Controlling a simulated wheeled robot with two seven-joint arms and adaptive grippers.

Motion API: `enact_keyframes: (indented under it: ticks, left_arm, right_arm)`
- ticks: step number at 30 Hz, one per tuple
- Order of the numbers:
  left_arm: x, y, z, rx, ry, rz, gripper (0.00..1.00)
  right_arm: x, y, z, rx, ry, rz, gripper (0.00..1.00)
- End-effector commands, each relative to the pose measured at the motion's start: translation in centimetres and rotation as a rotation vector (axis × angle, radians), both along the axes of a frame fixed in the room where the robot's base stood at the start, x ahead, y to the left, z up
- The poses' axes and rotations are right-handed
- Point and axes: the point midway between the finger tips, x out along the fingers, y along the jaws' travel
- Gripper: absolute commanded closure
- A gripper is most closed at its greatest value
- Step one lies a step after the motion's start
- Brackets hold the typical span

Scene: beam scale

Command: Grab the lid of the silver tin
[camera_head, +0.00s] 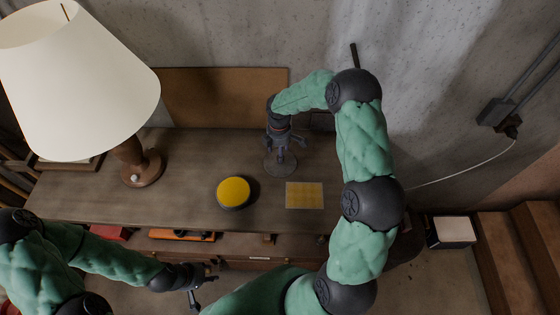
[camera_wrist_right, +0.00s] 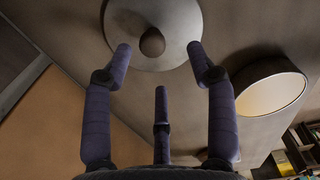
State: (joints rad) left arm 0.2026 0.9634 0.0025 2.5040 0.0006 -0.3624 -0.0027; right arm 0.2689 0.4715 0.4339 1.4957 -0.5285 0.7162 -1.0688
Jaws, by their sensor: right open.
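The silver tin's grey round lid (camera_head: 280,168), with a small dark knob, lies on the wooden desk below my right gripper. In the right wrist view the lid (camera_wrist_right: 183,52) is at the top and its knob (camera_wrist_right: 152,42) is near the middle. My right gripper (camera_head: 284,145) points down over it. In its wrist view the gripper (camera_wrist_right: 158,62) has its fingers spread on either side of the knob, not closed on it. The tin body cannot be made out under the lid. My left gripper (camera_head: 204,279) is open and empty in front of the desk.
A round container with a yellow top (camera_head: 233,191) and a flat yellow sheet (camera_head: 304,195) lie on the desk in front of the lid. A big lamp (camera_head: 80,75) stands left. A brown board (camera_head: 215,95) is behind. The desk's right end (camera_head: 345,190) is partly hidden by my arm.

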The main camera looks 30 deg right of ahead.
Motion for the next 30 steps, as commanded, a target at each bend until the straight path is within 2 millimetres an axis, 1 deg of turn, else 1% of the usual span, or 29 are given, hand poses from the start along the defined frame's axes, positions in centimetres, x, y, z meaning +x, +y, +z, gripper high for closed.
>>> enact_keyframes:
  ticks: [7,12,16,20,26,29,30]
  left_arm:
    - [0.0,0.0,0.4,0.000,-0.001,0.000,0.60]
    - [0.0,0.0,1.2,0.000,0.000,0.000,0.60]
    - [0.0,0.0,1.4,0.000,-0.001,0.000,0.60]
    - [0.0,0.0,1.4,0.000,-0.001,0.000,0.60]
    - [0.0,0.0,1.4,0.000,0.000,0.000,0.60]
    - [0.0,0.0,1.4,0.000,0.000,0.000,0.60]
    - [0.0,0.0,1.4,0.000,0.000,0.000,0.60]
  right_arm:
    - [0.1,-0.2,-1.6,0.001,0.002,-0.002,0.43]
    - [0.4,-0.6,-3.7,0.001,0.002,-0.001,0.43]
    - [0.4,-0.7,-5.3,0.001,0.002,-0.001,0.43]
    - [0.5,-0.7,-5.9,0.001,-0.001,-0.001,0.43]
    - [0.5,-0.7,-6.0,0.001,-0.001,-0.001,0.43]
    - [0.5,-0.7,-6.0,0.001,-0.001,-0.001,0.68]
    - [0.5,-0.7,-6.0,0.001,-0.001,-0.001,0.79]
